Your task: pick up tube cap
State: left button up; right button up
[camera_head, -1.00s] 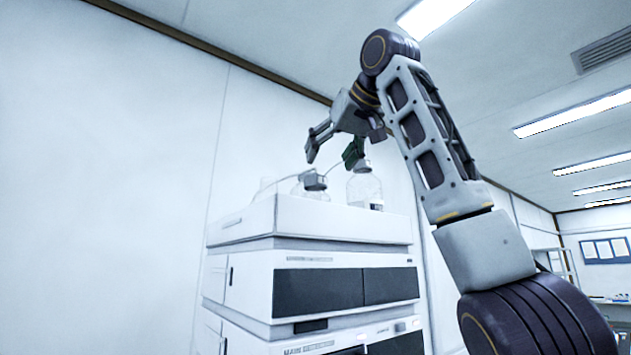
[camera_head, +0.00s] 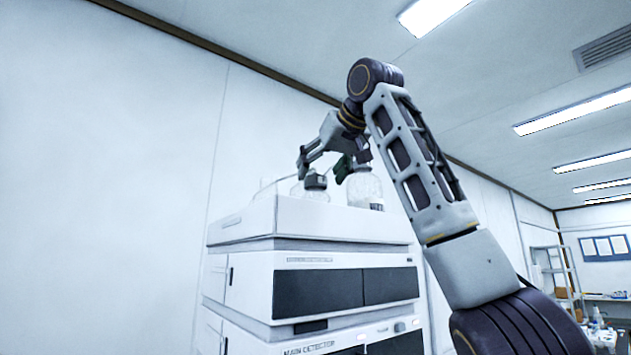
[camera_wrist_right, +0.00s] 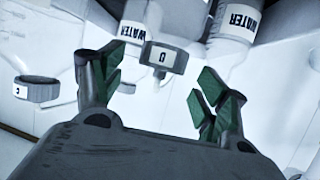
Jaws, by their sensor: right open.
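A grey tube cap with a letter label (camera_wrist_right: 165,58) shows in the right wrist view, ahead of the gap between my fingers. Another grey cap (camera_wrist_right: 38,90) marked C is at the left there. In the head view a dark grey cap (camera_head: 316,181) sits over a clear bottle on the instrument stack; which labelled cap it is I cannot tell. My right gripper (camera_head: 322,174) is just above that cap. The right gripper also shows in the right wrist view (camera_wrist_right: 161,75), green-padded fingers apart, with nothing held. My left gripper is not in view.
Clear bottles stand on the white instrument stack (camera_head: 240,222); the right one (camera_head: 365,189) is close to my right finger. WATER labels (camera_wrist_right: 130,31) show on bottles in the wrist view. A thin tube rises near the caps. The wall at left is bare.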

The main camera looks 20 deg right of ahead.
jog(key=shift+p+x, duration=0.45)
jog(key=shift+x, duration=1.45)
jog(key=shift+s+a, duration=0.1)
jog(key=c, duration=1.2)
jog(key=shift+o, duration=0.2)
jog(key=shift+r, duration=0.25)
